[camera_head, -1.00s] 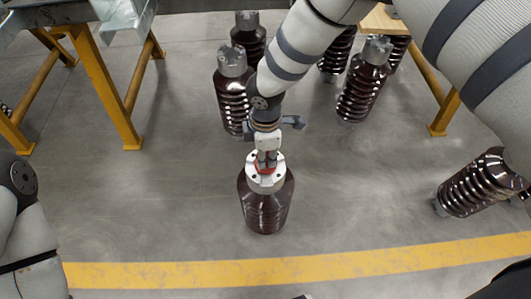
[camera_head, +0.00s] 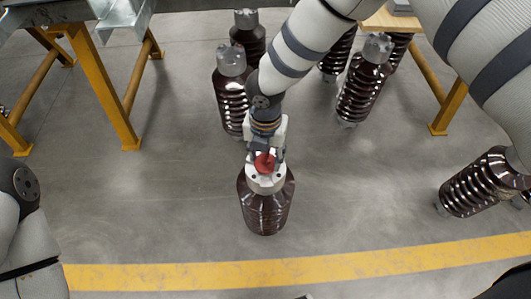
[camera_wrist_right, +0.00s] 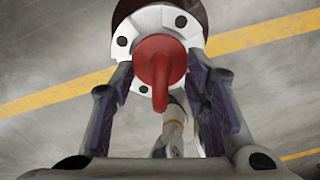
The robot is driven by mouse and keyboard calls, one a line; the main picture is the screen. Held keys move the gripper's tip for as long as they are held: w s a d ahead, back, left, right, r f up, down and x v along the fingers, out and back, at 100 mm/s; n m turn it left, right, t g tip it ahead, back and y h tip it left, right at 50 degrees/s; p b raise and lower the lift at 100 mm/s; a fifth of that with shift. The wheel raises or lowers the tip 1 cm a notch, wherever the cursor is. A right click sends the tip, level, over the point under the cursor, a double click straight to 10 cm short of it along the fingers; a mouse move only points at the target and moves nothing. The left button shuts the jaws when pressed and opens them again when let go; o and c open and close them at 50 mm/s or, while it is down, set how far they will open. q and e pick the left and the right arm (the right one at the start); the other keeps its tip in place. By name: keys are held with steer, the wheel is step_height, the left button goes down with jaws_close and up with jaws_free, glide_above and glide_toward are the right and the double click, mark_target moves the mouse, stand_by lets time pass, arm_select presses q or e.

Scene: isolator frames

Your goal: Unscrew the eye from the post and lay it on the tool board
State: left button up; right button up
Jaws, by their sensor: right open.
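The red eye (camera_head: 264,162) sits on the white flange of the dark brown ribbed post (camera_head: 266,208), which stands upright on the floor. In the right wrist view the eye (camera_wrist_right: 160,66) shows end-on, in front of the white flange (camera_wrist_right: 122,42). My right gripper (camera_wrist_right: 161,78) is open, with one finger on each side of the eye and a visible gap to each. In the head view my right gripper (camera_head: 265,152) is directly over the post top. My left gripper is out of view; only my left arm shows at the left edge. I cannot make out the tool board for certain.
Other ribbed posts stand behind (camera_head: 231,95) and at back right (camera_head: 362,85); one lies tilted at the right (camera_head: 482,185). Yellow-legged trestles are at back left (camera_head: 105,88) and back right (camera_head: 447,105). Floor around the post is clear, with a yellow line (camera_head: 180,273) in front.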

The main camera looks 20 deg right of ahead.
step_height(320, 180, up, 12)
steer(key=shift+r, duration=0.1)
steer(key=s+f+m+g+y+p, duration=0.2)
steer(key=s+f+m+p, duration=0.15)
steer(key=s+m, duration=0.75)
steer(key=s+f+m+g+y+p, duration=0.1)
steer(key=s+f+m+p, duration=0.45)
steer(key=s, duration=0.95)
steer(key=s+d+r+m+h, duration=0.2)
steer(key=s+d+m+h, duration=0.1)
steer(key=s+d+m, duration=0.7)
steer(key=s+m, duration=0.1)
steer(key=m, duration=0.2)
steer(key=shift+s+r+t+b, duration=0.15)
steer(key=shift+r+t+b, duration=0.15)
steer(key=shift+r+b, duration=0.1)
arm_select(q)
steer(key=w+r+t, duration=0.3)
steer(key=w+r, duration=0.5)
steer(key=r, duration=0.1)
arm_select(e)
steer(key=shift+a, duration=0.1)
steer(key=shift+c, duration=1.4)
